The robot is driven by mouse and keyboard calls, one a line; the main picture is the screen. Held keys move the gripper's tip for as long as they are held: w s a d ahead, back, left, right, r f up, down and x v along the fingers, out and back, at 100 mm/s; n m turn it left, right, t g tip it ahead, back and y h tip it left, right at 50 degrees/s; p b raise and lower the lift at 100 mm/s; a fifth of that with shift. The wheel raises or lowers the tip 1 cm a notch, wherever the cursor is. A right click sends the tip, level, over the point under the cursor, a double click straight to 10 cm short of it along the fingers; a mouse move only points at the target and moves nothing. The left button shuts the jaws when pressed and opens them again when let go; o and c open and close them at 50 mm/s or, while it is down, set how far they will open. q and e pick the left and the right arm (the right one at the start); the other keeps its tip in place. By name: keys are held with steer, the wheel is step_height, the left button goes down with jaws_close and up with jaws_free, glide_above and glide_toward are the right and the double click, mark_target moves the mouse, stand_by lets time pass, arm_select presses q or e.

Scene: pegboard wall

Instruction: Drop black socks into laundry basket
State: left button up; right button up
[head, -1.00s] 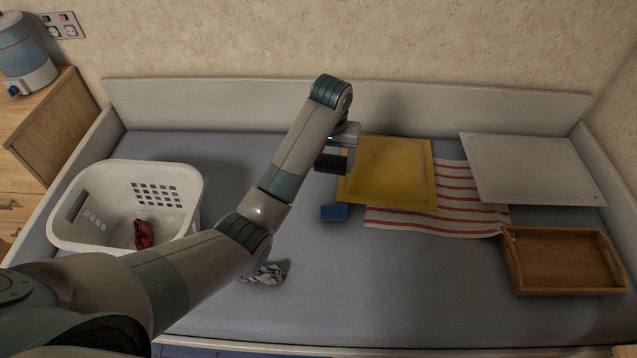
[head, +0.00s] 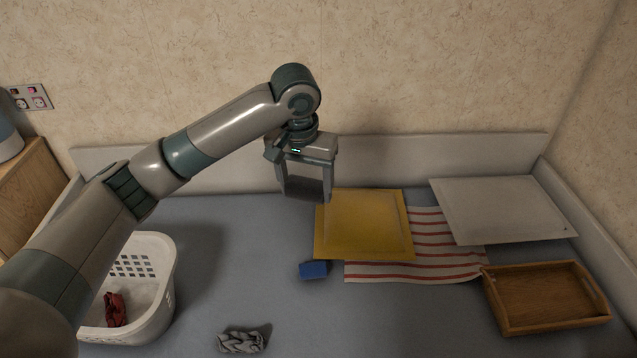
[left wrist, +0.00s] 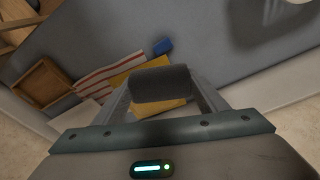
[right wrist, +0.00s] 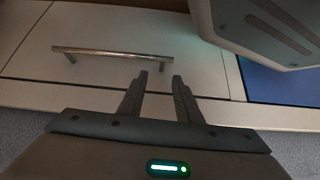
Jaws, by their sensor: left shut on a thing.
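In the left wrist view the black socks (left wrist: 160,84) sit between the fingers. The white laundry basket (head: 158,292) stands at the left, partly hidden by my left arm. A red cloth item (head: 116,310) lies inside it. My right gripper (right wrist: 160,82) shows only in its wrist view, with its fingers apart and nothing between them, in front of a drawer front.
A grey patterned sock bundle (head: 241,341) lies at the front, right of the basket. A blue block (head: 313,270), yellow board (head: 364,224), striped cloth (head: 430,262), white board (head: 503,209) and wooden tray (head: 546,298) fill the right. A raised back edge runs along the wall.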

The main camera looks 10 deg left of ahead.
arm_select(q)
steer(key=s+a+n, duration=0.1)
steer(key=s+a, duration=0.5)
steer(key=s, duration=0.1)
steer(key=shift+a+r, duration=0.15)
arm_select(e)
steer(key=shift+w, duration=0.25)
steer(key=shift+a, duration=0.1)
